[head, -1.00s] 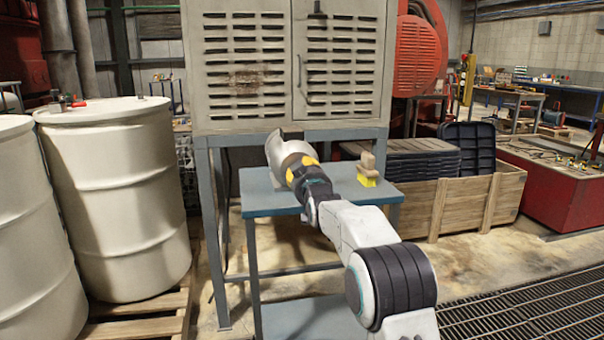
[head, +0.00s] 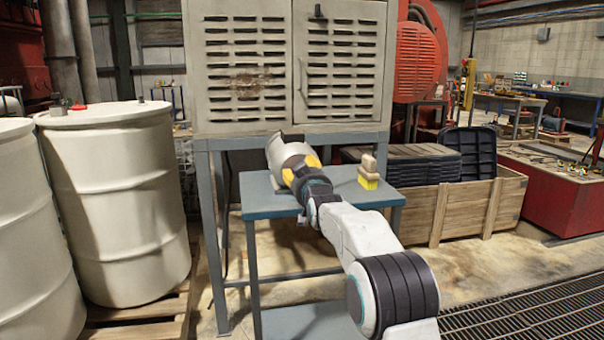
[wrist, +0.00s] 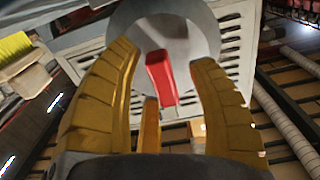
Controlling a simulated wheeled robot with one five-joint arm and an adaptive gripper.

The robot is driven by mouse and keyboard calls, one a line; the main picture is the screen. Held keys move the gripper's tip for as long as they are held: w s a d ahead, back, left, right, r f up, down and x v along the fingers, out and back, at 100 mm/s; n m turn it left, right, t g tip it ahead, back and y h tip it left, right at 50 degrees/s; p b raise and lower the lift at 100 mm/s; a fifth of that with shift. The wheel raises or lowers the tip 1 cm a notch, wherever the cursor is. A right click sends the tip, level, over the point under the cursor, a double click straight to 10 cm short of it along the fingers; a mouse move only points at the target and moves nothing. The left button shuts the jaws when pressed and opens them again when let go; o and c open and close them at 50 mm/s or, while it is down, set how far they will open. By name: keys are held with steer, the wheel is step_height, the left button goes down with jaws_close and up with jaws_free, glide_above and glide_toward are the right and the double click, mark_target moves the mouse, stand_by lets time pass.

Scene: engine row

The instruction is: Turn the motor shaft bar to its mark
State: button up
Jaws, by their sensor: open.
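The motor (head: 285,148) is a pale grey, round-bodied unit on the blue table (head: 262,204), partly hidden behind my gripper (head: 299,170). In the wrist view its round grey face (wrist: 191,25) lies ahead. A short red bar (wrist: 160,77) shows on that face, slightly tilted from upright. My gripper (wrist: 165,57) is open, with its yellow fingers on either side of the bar in the picture and no visible contact. I cannot tell how far the bar is beyond the fingertips. No mark for the bar can be made out.
A brush with yellow bristles (head: 369,170) stands on the table right of the motor. A slotted grey cabinet (head: 245,65) is above and behind. White drums (head: 115,200) are at left. A wooden crate (head: 470,207) with black trays is at right.

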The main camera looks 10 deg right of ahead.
steer(key=s, duration=1.2)
stand_by(0.3)
stand_by(0.3)
steer(key=s+r+g+p, duration=0.3)
steer(key=s+p, duration=0.7)
steer(key=s, duration=0.4)
steer(key=s+r+g+p, duration=0.3)
steer(key=s+g+p, duration=0.3)
steer(key=s+p, duration=0.4)
steer(key=s+r+g+p, duration=0.3)
steer(key=s+g+p, duration=0.2)
steer(key=s+p, duration=0.6)
steer(key=s, duration=0.7)
steer(key=shift+s+a+r, duration=0.15)
steer(key=shift+a+r, duration=0.05)
steer(key=shift+r, duration=0.2)
